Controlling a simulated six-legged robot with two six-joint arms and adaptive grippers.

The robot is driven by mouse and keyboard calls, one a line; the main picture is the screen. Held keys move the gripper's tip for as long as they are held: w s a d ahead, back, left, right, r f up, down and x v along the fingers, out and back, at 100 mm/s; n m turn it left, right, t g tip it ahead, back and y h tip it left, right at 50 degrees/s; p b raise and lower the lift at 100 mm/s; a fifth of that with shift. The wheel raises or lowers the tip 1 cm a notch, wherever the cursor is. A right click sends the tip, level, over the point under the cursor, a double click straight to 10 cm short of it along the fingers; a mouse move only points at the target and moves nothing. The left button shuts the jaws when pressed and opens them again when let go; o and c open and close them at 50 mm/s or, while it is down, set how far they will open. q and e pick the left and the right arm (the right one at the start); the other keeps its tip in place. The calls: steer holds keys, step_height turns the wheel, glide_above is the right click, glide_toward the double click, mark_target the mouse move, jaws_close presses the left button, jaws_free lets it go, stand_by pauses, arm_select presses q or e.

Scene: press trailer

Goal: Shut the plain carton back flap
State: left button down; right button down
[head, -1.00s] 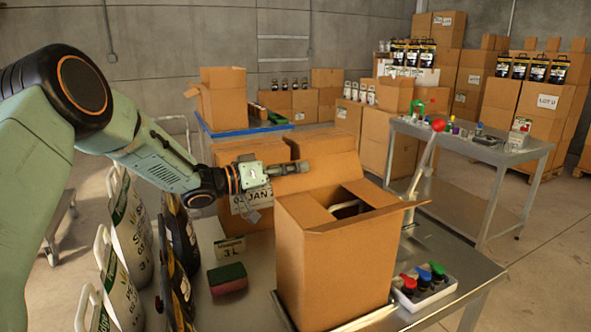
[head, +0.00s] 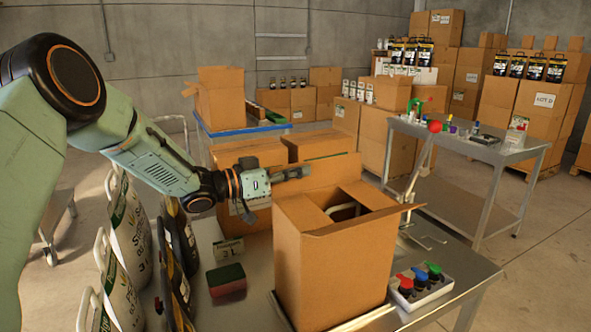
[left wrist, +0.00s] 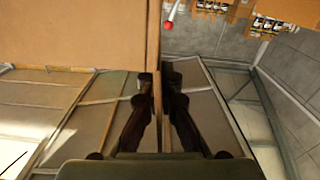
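The plain carton (head: 325,265) stands on the metal table with its top open. Its back flap (head: 335,178) stands up at the far side of the opening. Another flap (head: 395,214) sticks out to the right. A pale curved item (head: 343,210) shows inside. My left gripper (head: 303,172) is at the upper left of the back flap, fingers pointing right and close together; contact is unclear. My right gripper is in neither view.
A printed carton (head: 255,155) stands behind my left gripper. Jugs (head: 130,225), a sponge (head: 227,280) and a small box (head: 229,250) are at the left. A tray of coloured-top bottles (head: 420,285) is at the right. A second table (head: 480,150) stands behind.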

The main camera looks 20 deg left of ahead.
arm_select(q)
steer(key=shift+s+d+m, duration=0.3)
steer(key=shift+d+m, duration=0.05)
steer(key=shift+m, duration=0.75)
steer(key=c, duration=1.6)
jaws_free()
steer(key=v, duration=1.2)
